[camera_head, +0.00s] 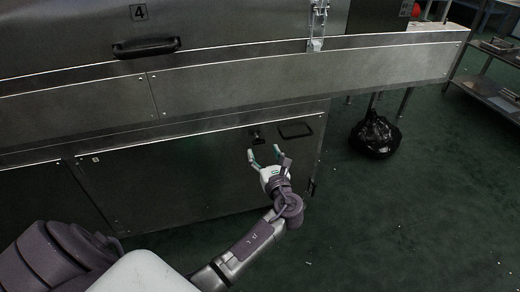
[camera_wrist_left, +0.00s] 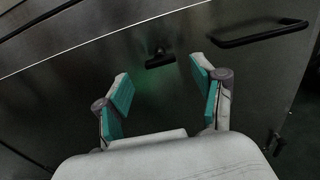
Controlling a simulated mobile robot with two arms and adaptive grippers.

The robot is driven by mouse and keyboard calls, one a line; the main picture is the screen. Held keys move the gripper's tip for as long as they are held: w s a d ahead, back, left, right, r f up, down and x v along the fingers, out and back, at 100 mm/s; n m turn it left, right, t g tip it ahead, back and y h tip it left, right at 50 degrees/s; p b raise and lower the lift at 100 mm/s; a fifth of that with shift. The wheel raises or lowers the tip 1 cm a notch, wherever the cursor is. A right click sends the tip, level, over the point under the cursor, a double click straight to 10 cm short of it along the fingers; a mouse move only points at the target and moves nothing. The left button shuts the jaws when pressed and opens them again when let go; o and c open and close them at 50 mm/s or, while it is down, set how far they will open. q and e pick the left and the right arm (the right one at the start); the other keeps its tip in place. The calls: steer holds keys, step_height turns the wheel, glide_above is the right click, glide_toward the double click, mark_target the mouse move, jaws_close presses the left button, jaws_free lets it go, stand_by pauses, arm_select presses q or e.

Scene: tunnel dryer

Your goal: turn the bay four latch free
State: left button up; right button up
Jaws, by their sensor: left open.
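The latch (camera_head: 257,138) is a small dark T-shaped knob on the lower steel panel (camera_head: 160,180), near its upper right. It also shows in the left wrist view (camera_wrist_left: 160,60), with its crossbar lying nearly level, slightly tilted. My left gripper (camera_head: 264,153) is open in front of the panel, just below the latch in the head view. In the left wrist view my left gripper (camera_wrist_left: 160,82) has its teal-padded fingers spread to either side, below the latch. Nothing is between the fingers, and I see no contact with the latch. My right gripper is not in view.
A dark loop handle (camera_head: 296,130) sits right of the latch. A long steel ledge (camera_head: 300,85) juts out above the panel. Above it is a hood marked 4 with a black handle (camera_head: 146,47). A black bag (camera_head: 375,135) stands on the open green floor at right.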

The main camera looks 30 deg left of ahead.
mark_target(260, 144)
arm_select(q)
steer(key=shift+b+x, duration=0.55)
steer(key=shift+x, duration=1.7)
steer(key=shift+c, duration=0.2)
steer(key=c, duration=1.1)
